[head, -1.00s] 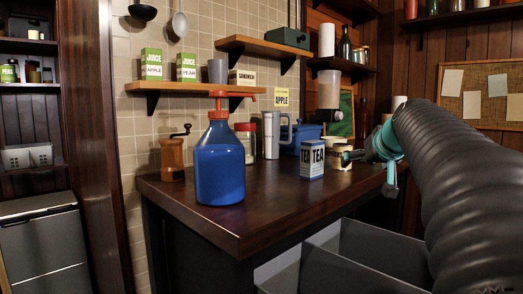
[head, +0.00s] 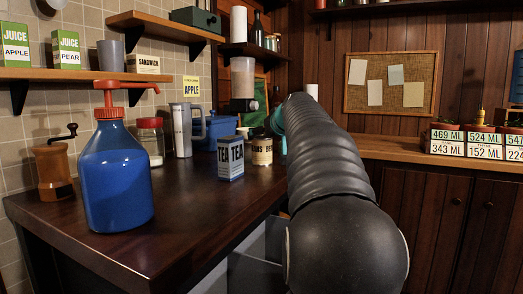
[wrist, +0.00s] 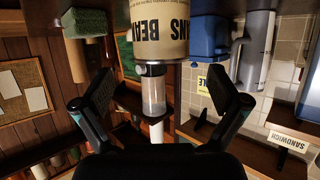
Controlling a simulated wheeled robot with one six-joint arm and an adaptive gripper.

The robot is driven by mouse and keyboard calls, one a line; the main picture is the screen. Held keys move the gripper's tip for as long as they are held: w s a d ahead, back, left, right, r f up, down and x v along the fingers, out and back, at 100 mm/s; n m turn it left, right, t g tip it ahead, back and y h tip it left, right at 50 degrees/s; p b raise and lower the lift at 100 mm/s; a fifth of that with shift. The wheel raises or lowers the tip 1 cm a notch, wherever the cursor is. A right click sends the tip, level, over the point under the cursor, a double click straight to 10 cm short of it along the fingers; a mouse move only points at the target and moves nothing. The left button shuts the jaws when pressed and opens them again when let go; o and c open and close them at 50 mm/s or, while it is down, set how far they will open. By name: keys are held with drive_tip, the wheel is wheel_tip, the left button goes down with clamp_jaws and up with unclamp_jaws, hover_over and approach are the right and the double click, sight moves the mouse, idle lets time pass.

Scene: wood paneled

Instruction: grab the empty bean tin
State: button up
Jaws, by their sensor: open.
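The bean tin (head: 262,152) has a cream label with dark BEANS lettering. It stands on the dark counter, just right of the blue and white TEA box (head: 231,158). In the wrist view, which is upside down, the tin (wrist: 155,36) is large at top centre. My gripper (wrist: 155,92) is open, its two dark fingers spread wide left and right of the picture's middle. The tin lies ahead of the fingers, roughly centred between them, and nothing is held. In the head view my arm hides most of the gripper. The tin's inside is not visible.
A blue pump bottle (head: 117,178), coffee grinder (head: 52,171), red-lidded jar (head: 151,140), grey tumbler (head: 181,130) and blue container (head: 215,131) stand on the counter (head: 190,198). A green sponge-like block (wrist: 85,22) shows beside the tin. The front middle counter is clear.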

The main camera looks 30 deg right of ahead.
sight(262, 137)
drive_tip(key=shift+f+p+x, duration=0.1)
drive_tip(key=shift+p+x, duration=0.15)
drive_tip(key=shift+x, duration=1.1)
drive_tip(key=shift+f+p+x, duration=0.15)
drive_tip(key=shift+p+x, duration=0.1)
drive_tip(key=shift+x, duration=1.15)
drive_tip(key=shift+s+a, duration=0.1)
drive_tip(key=c, duration=1.2)
